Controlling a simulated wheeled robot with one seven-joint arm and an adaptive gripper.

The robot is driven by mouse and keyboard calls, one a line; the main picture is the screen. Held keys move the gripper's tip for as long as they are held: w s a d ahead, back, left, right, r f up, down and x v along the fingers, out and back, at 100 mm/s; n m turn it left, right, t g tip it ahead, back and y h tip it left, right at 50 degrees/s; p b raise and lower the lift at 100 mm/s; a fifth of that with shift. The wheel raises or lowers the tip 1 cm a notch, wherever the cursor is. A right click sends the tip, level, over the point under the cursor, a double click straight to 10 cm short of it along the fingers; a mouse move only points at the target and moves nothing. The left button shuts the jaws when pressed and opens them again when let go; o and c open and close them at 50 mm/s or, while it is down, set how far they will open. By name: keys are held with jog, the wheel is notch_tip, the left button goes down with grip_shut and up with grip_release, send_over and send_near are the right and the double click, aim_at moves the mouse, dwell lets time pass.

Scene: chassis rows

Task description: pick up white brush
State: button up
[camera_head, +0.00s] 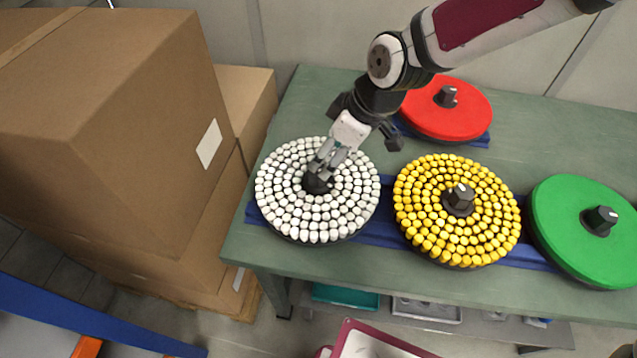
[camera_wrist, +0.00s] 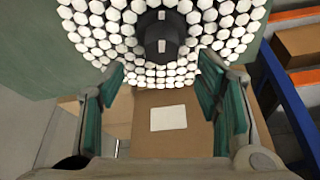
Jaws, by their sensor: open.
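The white brush (camera_head: 275,205) is a round disc covered in rings of white tufts, lying flat at the left end of the green table. A black hub (camera_head: 317,184) rises from its middle. In the wrist view, the white brush (camera_wrist: 98,30) fills the top, with the black hub (camera_wrist: 161,32) near top centre. My gripper (camera_head: 324,167) is over the brush, close to the hub, with its fingers pointing down. In the wrist view, my gripper (camera_wrist: 162,72) is open, with green-padded fingers apart and nothing between them. I cannot tell whether the fingertips touch the hub.
A yellow brush (camera_head: 412,215) lies right of the white one, a green disc (camera_head: 560,225) farther right, and a red disc (camera_head: 430,118) behind. Blue strips (camera_head: 375,235) lie under them. Large cardboard boxes (camera_head: 100,110) stand left of the table (camera_head: 300,100).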

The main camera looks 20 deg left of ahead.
aim_at(319, 170)
jog(key=shift+x, duration=3.95)
jog(key=shift+s+d, duration=0.1)
jog(key=shift+d, duration=0.05)
jog(key=shift+c, duration=0.5)
grip_shut()
